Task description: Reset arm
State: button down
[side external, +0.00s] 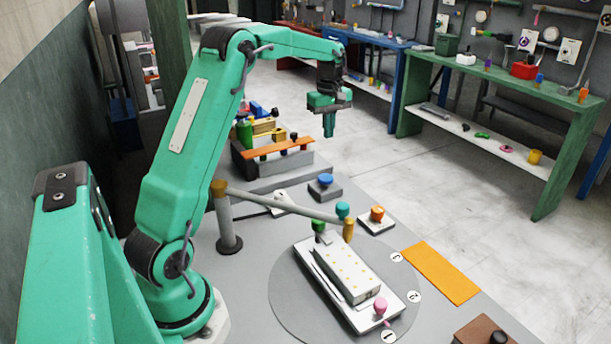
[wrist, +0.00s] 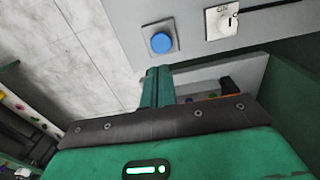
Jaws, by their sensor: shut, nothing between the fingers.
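My arm is green and raised over the back of the grey table (side external: 255,305). My gripper (side external: 329,130) points down in the side view, above and behind the blue button. It is shut, with nothing between the fingers. The wrist view shows its green fingers (wrist: 157,88) together, just below the blue button (wrist: 161,42) in the picture. The blue button (side external: 326,180) sits on a grey block on the table. The gripper is apart from everything on the table.
A white foam block (side external: 345,272) lies on a white plate on a round disc. A swing arm on a post (side external: 229,225) reaches over it. An orange button (side external: 376,214), a pink knob (side external: 380,306) and an orange strip (side external: 440,272) are nearby. Coloured blocks (side external: 263,126) stand at the back left.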

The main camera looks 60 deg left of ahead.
jog(key=s+d+r+m+t, duration=0.1)
jog(key=s+d+r+m, duration=0.35)
jog(key=d, duration=0.35)
jog(key=s+d+r+m+t, duration=0.2)
jog(key=s+d+r+m, duration=0.3)
jog(key=d, duration=0.3)
jog(key=s+d+f+m+t, duration=0.1)
jog(key=s+d+m, duration=0.3)
jog(key=s, duration=0.4)
jog(key=s+d+f+m+t, duration=0.1)
jog(key=s+d+f+m, duration=0.2)
jog(key=s, duration=0.5)
jog(key=shift+s+d+m, duration=0.15)
jog(key=shift+d+m, duration=0.4)
jog(key=shift+d, duration=0.65)
jog(key=shift+f, duration=0.1)
